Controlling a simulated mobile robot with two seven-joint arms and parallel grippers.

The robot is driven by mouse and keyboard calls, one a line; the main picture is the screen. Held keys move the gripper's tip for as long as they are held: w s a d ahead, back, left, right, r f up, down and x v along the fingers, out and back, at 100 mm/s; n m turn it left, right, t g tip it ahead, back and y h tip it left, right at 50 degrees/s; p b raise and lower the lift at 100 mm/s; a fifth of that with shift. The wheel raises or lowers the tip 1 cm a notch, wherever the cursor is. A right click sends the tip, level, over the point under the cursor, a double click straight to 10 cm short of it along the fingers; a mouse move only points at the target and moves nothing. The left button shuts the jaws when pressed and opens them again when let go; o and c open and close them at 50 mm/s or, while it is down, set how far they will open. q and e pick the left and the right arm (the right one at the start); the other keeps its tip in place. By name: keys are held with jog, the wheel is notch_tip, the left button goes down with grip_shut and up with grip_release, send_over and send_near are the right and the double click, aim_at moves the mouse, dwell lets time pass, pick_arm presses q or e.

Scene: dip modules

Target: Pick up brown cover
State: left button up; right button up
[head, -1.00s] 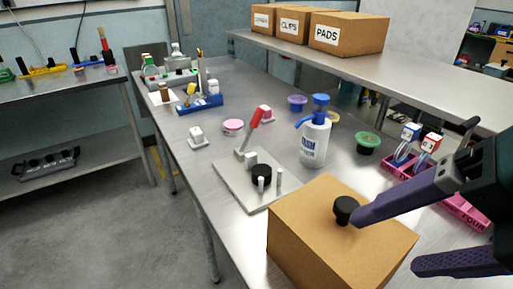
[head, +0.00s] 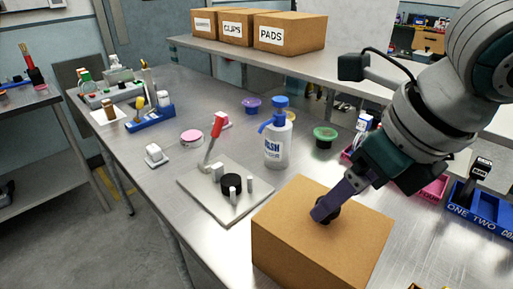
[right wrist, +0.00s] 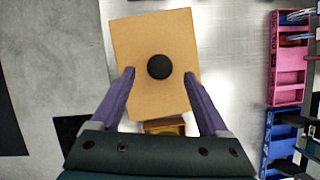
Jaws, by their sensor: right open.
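The brown cover (head: 300,245) is a box-shaped lid with a black round knob (head: 334,207) on top. It stands on the metal table at the front. My right gripper (head: 325,211) is over the cover's top, its fingers pointing down at the knob. In the right wrist view the cover (right wrist: 150,32) lies below the open gripper (right wrist: 158,74), and the knob (right wrist: 159,67) shows between the two fingertips, with a gap on each side. One finger partly hides the knob in the head view. What is under the cover is hidden. My left gripper is not in view.
A grey plate (head: 205,205) with a red-handled lever stands left of the cover. A white pump bottle (head: 277,150) is behind it. A blue tray (head: 480,215) and a pink tray (head: 435,188) are at the right. Bare table lies between cover and trays.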

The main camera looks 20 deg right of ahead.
jog(key=shift+x, duration=1.15)
grip_shut()
